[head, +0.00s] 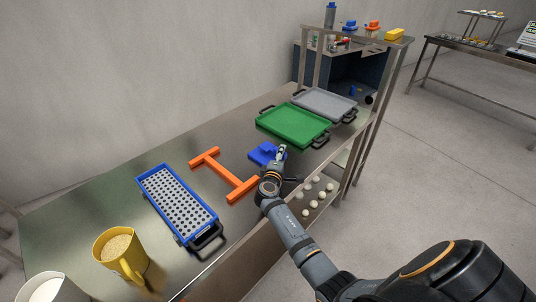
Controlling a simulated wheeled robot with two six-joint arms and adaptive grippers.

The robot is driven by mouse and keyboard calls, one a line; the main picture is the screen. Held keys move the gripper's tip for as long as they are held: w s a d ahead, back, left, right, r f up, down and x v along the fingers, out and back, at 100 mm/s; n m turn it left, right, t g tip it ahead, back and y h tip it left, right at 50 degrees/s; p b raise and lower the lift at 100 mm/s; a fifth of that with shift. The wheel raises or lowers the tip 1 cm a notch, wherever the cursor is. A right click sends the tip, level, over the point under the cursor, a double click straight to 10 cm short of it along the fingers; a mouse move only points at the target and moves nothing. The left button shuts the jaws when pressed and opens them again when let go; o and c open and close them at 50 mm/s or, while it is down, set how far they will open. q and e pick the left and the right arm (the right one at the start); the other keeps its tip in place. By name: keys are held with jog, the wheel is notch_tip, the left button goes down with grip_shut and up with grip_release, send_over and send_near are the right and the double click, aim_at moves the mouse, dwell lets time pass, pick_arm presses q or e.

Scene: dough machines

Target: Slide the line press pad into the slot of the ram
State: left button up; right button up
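A blue block-like piece (260,153), which looks like the press pad, lies on the steel table in front of the green tray. My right gripper (281,151) is at its right end, with the arm reaching in from the lower right. The fingers are small and overlap the piece's edge. I cannot tell whether they touch or grip it. A dark blue-grey machine housing (378,72) stands at the far end of the table, partly behind the rack. I cannot make out a ram or its slot. My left gripper is not in view.
A green tray (268,122) and a grey tray (352,103) lie beyond the piece. An orange H-shaped frame (225,174), a blue perforated tray (147,174) and a yellow jug (103,249) are nearer. Several pale dough balls (313,204) sit right of my arm.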

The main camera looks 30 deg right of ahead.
dwell(0.6)
grip_shut()
jog(key=shift+r, duration=0.2)
notch_tip(320, 180, up, 5)
jog(key=p, duration=0.3)
jog(key=shift+f+p, duration=0.15)
jog(key=shift+p, duration=0.25)
dwell(0.4)
dwell(0.5)
